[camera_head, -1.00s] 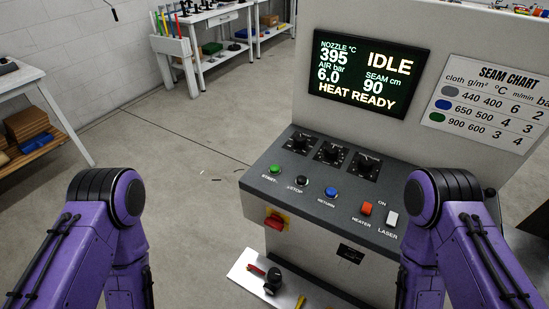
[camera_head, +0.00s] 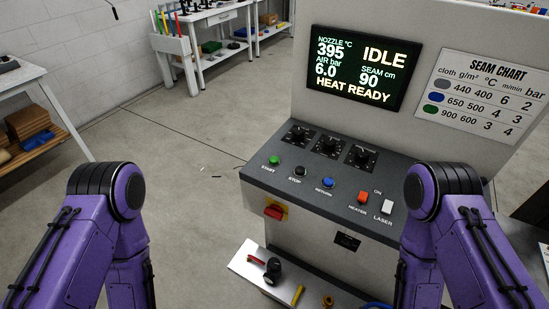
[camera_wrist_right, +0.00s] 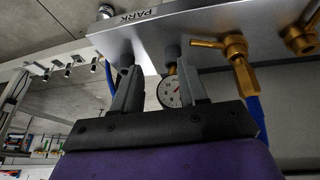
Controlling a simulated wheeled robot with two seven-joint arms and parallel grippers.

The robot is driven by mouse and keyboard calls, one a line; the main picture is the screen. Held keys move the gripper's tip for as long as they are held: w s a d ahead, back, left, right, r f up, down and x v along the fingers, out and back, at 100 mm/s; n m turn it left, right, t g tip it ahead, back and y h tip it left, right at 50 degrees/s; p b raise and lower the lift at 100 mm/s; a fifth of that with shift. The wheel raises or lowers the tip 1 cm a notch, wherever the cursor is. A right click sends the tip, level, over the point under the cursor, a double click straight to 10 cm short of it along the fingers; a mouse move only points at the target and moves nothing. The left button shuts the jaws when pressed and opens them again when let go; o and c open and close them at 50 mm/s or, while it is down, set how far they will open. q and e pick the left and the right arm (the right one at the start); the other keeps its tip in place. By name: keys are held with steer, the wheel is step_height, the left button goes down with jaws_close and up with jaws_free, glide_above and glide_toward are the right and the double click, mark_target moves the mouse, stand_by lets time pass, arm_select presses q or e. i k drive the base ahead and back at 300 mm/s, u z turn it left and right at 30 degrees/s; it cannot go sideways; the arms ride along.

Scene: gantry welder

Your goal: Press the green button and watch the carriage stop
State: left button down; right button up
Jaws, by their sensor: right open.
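The green START button (camera_head: 274,160) is at the left end of the button row on the grey control console (camera_head: 318,213) in the head view. The screen (camera_head: 364,68) above it reads IDLE and HEAT READY, with nozzle 395 °C, air 6.0 bar and seam 90 cm. I cannot make out a carriage. My left arm stands left of the console, its gripper out of the picture. My right arm covers the console's right side. In the right wrist view my right gripper (camera_wrist_right: 150,75) is open and empty, facing a metal plate marked PARK (camera_wrist_right: 140,28).
Black STOP (camera_head: 300,171), blue RETURN (camera_head: 327,183), orange HEATER (camera_head: 363,197) and white LASER (camera_head: 387,206) controls share the panel. A red switch (camera_head: 274,211) is on the front. A pressure gauge (camera_wrist_right: 170,93) and brass valve (camera_wrist_right: 237,48) are close to my right gripper.

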mark_target(273, 160)
steer(key=k, duration=0.5)
steer(key=z, duration=2.35)
steer(key=k, duration=0.95)
steer(key=u, duration=1.45)
steer(key=i, duration=0.5)
steer(key=z, duration=0.05)
